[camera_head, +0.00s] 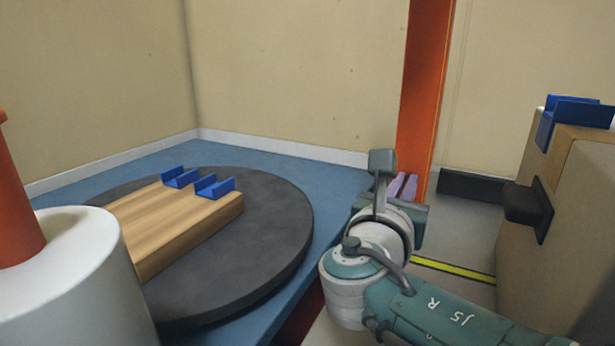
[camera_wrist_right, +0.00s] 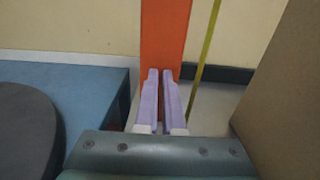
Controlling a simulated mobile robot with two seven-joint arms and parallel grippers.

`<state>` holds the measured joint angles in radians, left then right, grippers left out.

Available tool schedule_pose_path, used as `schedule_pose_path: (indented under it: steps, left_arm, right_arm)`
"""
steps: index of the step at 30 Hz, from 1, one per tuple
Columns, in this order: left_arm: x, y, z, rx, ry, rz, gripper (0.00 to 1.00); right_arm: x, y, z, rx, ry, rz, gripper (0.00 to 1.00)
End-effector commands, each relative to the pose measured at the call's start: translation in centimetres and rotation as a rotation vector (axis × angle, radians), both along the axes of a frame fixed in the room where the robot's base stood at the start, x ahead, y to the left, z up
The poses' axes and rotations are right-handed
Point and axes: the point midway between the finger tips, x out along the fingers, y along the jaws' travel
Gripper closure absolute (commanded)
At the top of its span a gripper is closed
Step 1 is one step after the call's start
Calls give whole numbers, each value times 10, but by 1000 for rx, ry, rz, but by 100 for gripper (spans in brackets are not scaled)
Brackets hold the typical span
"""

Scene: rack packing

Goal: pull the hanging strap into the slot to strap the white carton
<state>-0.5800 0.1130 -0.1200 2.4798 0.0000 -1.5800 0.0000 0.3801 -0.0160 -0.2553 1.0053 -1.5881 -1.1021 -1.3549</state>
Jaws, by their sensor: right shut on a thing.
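My right gripper (camera_head: 404,187) is beside the orange post (camera_head: 427,90), its arm coming in from the lower right. In the right wrist view its pale purple fingers (camera_wrist_right: 162,95) are close together, with a narrow gap. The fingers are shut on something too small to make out. A thin yellow line (camera_wrist_right: 206,55), which may be the strap, runs up past the right finger in front of the wall; I cannot tell whether it touches the finger. No white carton and no slot can be made out. My left gripper is not in view.
A dark round turntable (camera_head: 285,235) on a blue platform (camera_head: 325,180) bears a wooden block (camera_head: 185,230) with two blue channel pieces (camera_head: 214,187). A brown box (camera_head: 570,230) with a blue bracket (camera_head: 575,112) stands at the right. A yellow floor stripe (camera_head: 455,271) lies between.

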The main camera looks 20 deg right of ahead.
Motion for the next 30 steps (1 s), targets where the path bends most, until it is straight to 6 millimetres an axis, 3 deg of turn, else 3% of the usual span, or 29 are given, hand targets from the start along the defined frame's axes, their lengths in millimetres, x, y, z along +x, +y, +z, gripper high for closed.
schedule_pose_path:
  steps: [9, 10, 17, 26, 30]
  left_arm:
    - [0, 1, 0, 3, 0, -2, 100]
    - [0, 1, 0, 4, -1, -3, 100]
    - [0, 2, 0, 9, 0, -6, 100]
    - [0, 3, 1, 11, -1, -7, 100]
    - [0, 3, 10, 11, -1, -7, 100]
  right_arm:
    - [0, 0, 0, 0, 0, 0, 100]
    - [0, 0, 0, 0, 0, 0, 91]
    - [0, 0, 0, 0, 0, 0, 65]
    - [-1, 2, 1, 0, 0, 1, 64]
    - [-12, 15, 3, 0, 1, 3, 64]
